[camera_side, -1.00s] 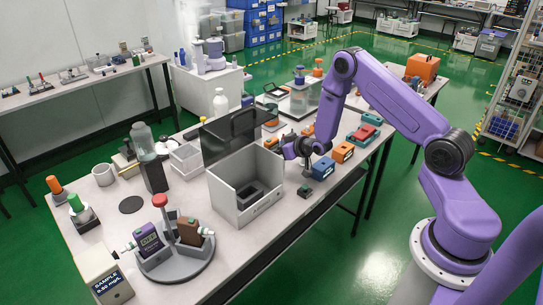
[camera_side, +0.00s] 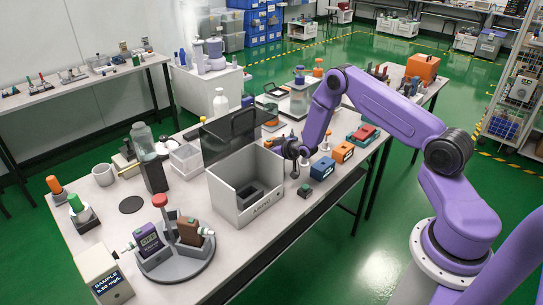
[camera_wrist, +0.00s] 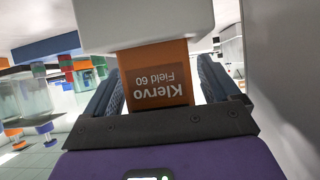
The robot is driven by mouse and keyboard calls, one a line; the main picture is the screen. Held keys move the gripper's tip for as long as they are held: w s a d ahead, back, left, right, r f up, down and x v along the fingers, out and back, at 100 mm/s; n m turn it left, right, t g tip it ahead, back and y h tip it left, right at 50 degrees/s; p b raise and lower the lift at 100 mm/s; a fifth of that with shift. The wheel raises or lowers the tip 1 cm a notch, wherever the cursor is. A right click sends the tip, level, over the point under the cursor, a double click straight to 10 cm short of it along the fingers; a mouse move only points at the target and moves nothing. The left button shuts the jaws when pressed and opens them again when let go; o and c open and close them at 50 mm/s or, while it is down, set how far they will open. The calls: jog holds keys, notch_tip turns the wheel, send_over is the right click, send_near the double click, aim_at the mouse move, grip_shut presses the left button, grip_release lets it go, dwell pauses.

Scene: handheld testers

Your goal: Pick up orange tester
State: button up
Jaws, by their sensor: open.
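An orange tester (camera_wrist: 158,85) with a brown label reading "Klervo Field 60", upside down in the picture, fills the middle of the wrist view. A pale block sits against its upper end in that picture. My gripper (camera_wrist: 165,85) is open, with one dark ribbed finger on each side of the tester. Whether the fingers touch it I cannot tell. In the side view my gripper (camera_side: 293,162) is low by the right wall of an open white box; the tester between the fingers cannot be made out there.
The white box (camera_side: 262,208) with a raised dark lid stands just left of my gripper. A blue box (camera_side: 322,168) and an orange box (camera_side: 343,152) stand to its right. A rotating stand (camera_side: 178,268) with purple and brown testers is at the front left.

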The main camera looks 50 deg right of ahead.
jog(key=c, duration=1.1)
jog(key=shift+c, duration=0.2)
jog(key=shift+r, duration=0.1)
